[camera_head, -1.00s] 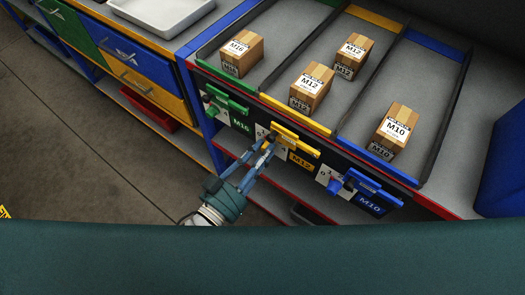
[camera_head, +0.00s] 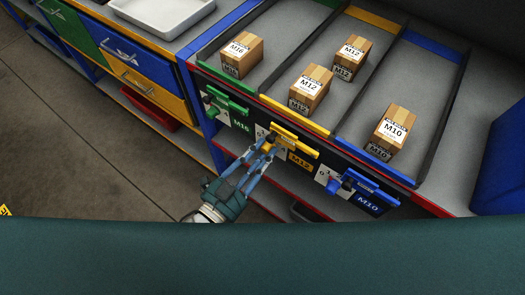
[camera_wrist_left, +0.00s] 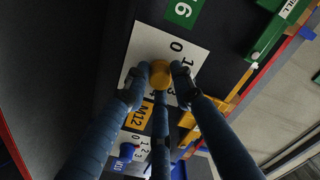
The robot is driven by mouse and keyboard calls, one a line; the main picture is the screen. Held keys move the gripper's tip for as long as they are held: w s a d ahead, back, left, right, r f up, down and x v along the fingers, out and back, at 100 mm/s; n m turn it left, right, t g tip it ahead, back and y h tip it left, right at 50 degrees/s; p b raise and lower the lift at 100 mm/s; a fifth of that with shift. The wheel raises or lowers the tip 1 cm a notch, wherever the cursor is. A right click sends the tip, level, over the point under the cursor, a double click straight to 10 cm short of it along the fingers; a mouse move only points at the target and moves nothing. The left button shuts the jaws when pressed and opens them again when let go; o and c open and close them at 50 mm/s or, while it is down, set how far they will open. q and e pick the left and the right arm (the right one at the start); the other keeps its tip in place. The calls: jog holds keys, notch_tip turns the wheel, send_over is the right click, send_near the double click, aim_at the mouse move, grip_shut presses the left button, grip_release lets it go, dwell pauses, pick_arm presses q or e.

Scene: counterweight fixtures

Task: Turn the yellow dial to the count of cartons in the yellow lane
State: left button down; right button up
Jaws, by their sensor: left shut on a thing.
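The yellow dial (camera_wrist_left: 160,72) sits on a white plate (camera_wrist_left: 180,48) with numbers; 0, 1 and 3 can be read in the left wrist view. My left gripper (camera_head: 262,146) is shut on the dial, its fingers around the knob, and it shows close up in the left wrist view (camera_wrist_left: 159,78). Where the dial points is hidden. The yellow lane (camera_head: 345,88) is the middle one, with an M12 label (camera_head: 300,159) below it. Two M12 cartons stand in it, a nearer one (camera_head: 310,90) and a farther one (camera_head: 351,58). My right gripper is not in view.
A green lane with an M16 carton (camera_head: 242,58) lies to the left, and a blue lane with an M10 carton (camera_head: 391,132) to the right. A blue dial (camera_head: 333,185) and a green dial (camera_head: 212,110) flank the yellow one. Coloured bars stick out above the dials.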

pick_arm(q)
jog(key=shift+a+f+m, duration=0.15)
jog(key=shift+f+m, duration=0.15)
jog(key=shift+f, duration=0.1)
jog(key=c, duration=1.7)
grip_release()
jog(key=shift+o, duration=1.2)
jog(key=shift+r, duration=0.25)
jog(key=v, duration=1.2)
